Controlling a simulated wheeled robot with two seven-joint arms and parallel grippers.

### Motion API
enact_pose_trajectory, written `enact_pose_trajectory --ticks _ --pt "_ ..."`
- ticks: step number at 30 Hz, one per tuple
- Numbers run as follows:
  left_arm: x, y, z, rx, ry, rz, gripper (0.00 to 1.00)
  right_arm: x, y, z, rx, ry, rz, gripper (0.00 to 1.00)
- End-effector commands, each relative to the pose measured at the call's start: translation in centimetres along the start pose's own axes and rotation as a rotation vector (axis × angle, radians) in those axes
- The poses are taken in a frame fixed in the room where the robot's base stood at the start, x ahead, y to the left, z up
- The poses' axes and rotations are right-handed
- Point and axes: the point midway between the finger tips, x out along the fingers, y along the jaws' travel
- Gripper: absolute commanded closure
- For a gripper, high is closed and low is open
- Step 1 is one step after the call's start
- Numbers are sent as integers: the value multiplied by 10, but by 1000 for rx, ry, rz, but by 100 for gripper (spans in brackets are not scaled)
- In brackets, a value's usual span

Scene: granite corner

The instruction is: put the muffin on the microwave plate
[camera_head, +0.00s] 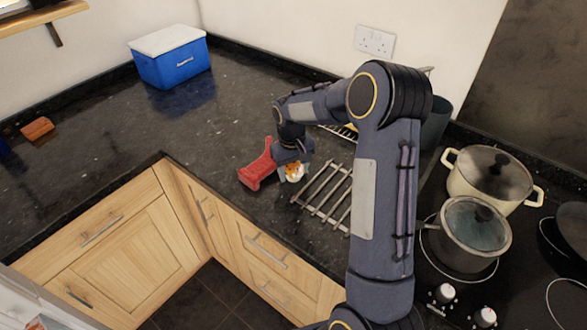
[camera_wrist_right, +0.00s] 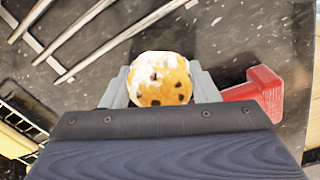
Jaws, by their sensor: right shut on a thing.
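The muffin (camera_head: 294,173) is golden with dark spots and a white topping. My right gripper (camera_head: 291,166) is shut on it, low over the dark granite counter, just left of a metal rack. In the right wrist view the muffin (camera_wrist_right: 160,79) sits between the grey fingers (camera_wrist_right: 160,90). Whether its underside touches the counter I cannot tell. I do not see a microwave plate in either view. My left gripper is not in view.
A red object (camera_head: 258,168) stands close left of the gripper. The barred metal rack (camera_head: 326,196) lies to the right. Pots (camera_head: 490,178) stand on the hob. A blue cool box (camera_head: 172,64) and an orange block (camera_head: 37,128) are farther left, with clear counter between.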

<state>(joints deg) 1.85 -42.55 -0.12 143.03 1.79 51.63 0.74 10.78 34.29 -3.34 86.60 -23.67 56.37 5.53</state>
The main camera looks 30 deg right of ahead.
Motion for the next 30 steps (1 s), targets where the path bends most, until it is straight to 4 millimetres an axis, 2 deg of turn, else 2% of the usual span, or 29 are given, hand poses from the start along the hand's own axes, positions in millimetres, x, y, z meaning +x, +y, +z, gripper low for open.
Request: enact_pose_trajectory --ticks 4,5,9,20,23,30 --pt "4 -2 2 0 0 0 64 5 0 0 -1 0 0 51" --pt "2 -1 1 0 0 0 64 3 0 0 -1 0 0 42" --pt "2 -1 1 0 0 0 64 3 0 0 -1 0 0 24" --pt "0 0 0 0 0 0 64 -4 0 0 0 2 0 24" --pt "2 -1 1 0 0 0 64 -17 0 -1 -1 5 1 24" --pt "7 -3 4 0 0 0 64 -68 0 -1 0 7 0 24"
